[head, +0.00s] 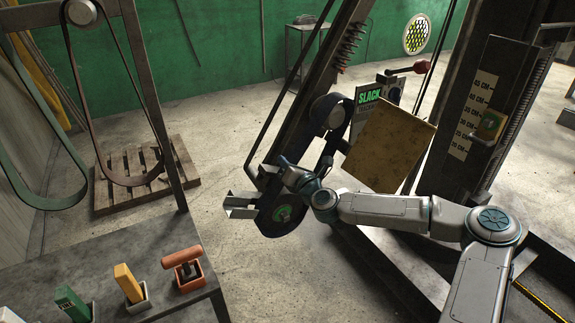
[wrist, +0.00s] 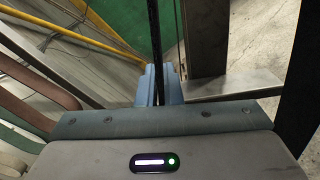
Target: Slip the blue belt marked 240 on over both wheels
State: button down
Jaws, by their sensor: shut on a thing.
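The belt grinder stands mid-picture in the head view, with a lower wheel (head: 283,214) with a green hub and a grey upper wheel (head: 328,113). My gripper (wrist: 160,88) is shut on this belt (wrist: 154,40), seen edge-on between the fingers in the wrist view. In the head view my wrist is just above the lower wheel and hides part of it. The 240 mark is not readable, and I cannot tell whether the belt sits on either wheel.
A metal bracket (head: 241,205) juts out left of the lower wheel. A tan plate (head: 389,147) and a green SLACK sign (head: 368,97) stand right of the wheels. Brown (head: 128,175) and green (head: 48,200) belts hang at left.

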jog(key=shift+x, duration=0.85)
jog(key=c, duration=1.5)
grip_release()
jog(key=b+v, duration=0.3)
jog(key=v, duration=1)
jog(key=shift+s+d, duration=0.25)
jog(key=shift+s, duration=0.05)
